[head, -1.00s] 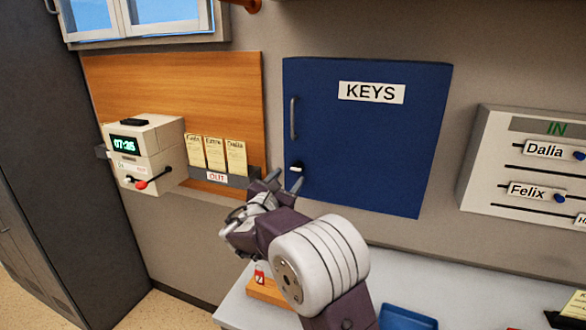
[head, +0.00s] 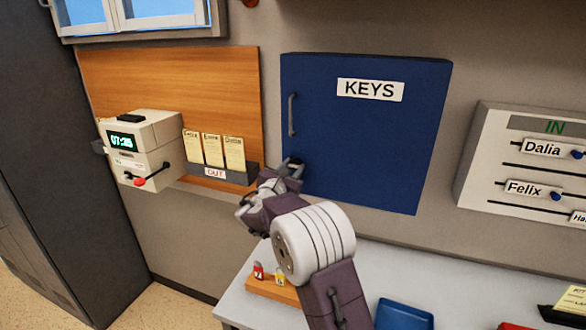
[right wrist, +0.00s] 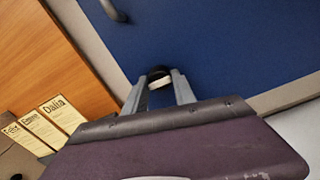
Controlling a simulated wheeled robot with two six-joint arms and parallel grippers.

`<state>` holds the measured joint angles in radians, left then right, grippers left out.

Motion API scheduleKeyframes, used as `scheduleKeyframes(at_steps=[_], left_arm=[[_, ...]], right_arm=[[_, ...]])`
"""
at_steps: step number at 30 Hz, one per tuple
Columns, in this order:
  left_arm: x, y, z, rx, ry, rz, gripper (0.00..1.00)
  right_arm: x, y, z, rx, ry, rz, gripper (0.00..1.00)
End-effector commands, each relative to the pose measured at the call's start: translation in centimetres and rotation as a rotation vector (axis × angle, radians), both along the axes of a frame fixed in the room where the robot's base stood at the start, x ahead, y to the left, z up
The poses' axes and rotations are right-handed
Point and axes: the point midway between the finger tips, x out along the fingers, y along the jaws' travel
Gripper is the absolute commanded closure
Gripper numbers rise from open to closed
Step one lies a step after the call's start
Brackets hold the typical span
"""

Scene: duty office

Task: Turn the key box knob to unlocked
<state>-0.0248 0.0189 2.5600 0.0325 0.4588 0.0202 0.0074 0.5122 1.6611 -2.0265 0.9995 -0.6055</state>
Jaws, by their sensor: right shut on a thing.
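The blue key box (head: 366,130) with its KEYS label (head: 370,89) hangs on the wall, its door shut. Its grey handle (head: 292,115) is on the door's left side. The knob sits below the handle, near the door's lower left. In the head view my gripper mostly hides it. In the right wrist view the knob (right wrist: 158,74) shows as a dark and white piece between the fingertips. My right gripper (head: 288,169) is shut on the knob; it also shows in the right wrist view (right wrist: 158,83). My left gripper is not in view.
Left of the box are a time clock (head: 140,150) and a card rack (head: 222,174) marked OUT. An IN board (head: 530,165) is at the right. Below are a desk with a blue tray (head: 404,316) and a wooden block (head: 272,289) holding small tags.

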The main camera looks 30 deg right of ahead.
Motion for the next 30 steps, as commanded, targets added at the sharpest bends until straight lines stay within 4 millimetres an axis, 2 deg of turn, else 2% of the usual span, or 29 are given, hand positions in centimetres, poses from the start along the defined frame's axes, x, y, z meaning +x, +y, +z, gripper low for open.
scheduleKeyframes(at_steps=[8, 18, 30], left_arm=[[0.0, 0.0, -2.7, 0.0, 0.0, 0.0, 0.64], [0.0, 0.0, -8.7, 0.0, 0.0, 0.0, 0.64], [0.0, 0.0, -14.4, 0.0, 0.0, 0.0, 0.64]], right_arm=[[0.0, 0.0, -0.4, 0.059, -0.078, -0.001, 1.0], [-0.1, 0.0, -0.7, 0.249, -0.302, 0.0, 1.0], [-0.1, -0.1, -0.5, 0.496, -0.59, -0.001, 1.0]])
